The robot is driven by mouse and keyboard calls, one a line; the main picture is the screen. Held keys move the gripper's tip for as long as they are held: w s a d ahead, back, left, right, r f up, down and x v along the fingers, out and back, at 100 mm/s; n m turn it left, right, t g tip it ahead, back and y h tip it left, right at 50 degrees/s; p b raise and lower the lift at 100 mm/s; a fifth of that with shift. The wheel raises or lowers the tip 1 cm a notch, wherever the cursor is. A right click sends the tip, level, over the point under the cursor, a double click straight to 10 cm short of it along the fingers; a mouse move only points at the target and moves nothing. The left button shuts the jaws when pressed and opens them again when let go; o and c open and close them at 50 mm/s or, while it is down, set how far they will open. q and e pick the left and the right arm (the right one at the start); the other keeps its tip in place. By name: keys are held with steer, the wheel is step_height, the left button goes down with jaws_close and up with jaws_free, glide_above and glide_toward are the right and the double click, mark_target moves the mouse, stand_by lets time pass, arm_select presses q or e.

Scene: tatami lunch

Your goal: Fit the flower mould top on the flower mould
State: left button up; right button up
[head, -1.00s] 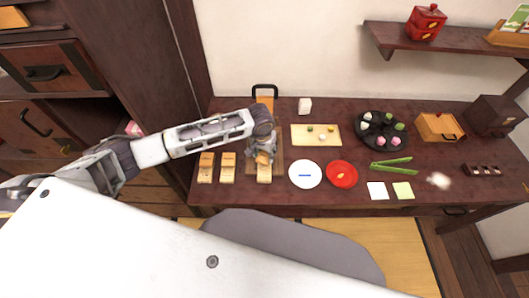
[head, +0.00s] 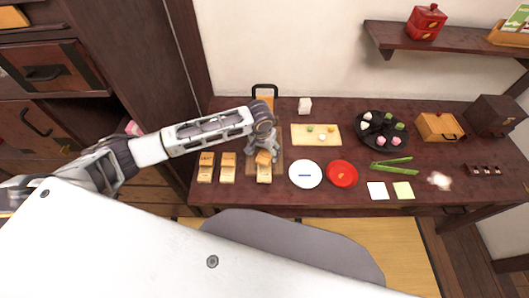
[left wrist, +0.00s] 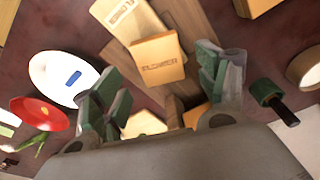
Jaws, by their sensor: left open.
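The flower mould (head: 264,175) is a pale wooden block on the brown board at the table's front; its lettered end (left wrist: 122,14) shows in the left wrist view. The flower mould top (head: 263,157), a squarish wooden block marked FLOWER, overlaps the mould and looks turned at an angle to it; it also shows in the left wrist view (left wrist: 158,62). I cannot tell whether it is seated. My left gripper (head: 262,149) is open above the top, with its green-padded fingers (left wrist: 160,88) apart on either side. My right gripper is not in view.
Two more wooden moulds (head: 228,168) (head: 205,168) stand left of the board. A white plate (head: 305,180) and a red plate (head: 342,167) lie to the right. Another lettered wooden piece (left wrist: 145,123) is partly hidden in the wrist view.

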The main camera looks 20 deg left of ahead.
arm_select(q)
step_height(320, 180, up, 10)
steer(key=s, duration=0.1)
steer(key=shift+s+r, duration=0.2)
steer(key=shift+s, duration=0.1)
steer(key=shift+a, duration=0.1)
stand_by(1.1)
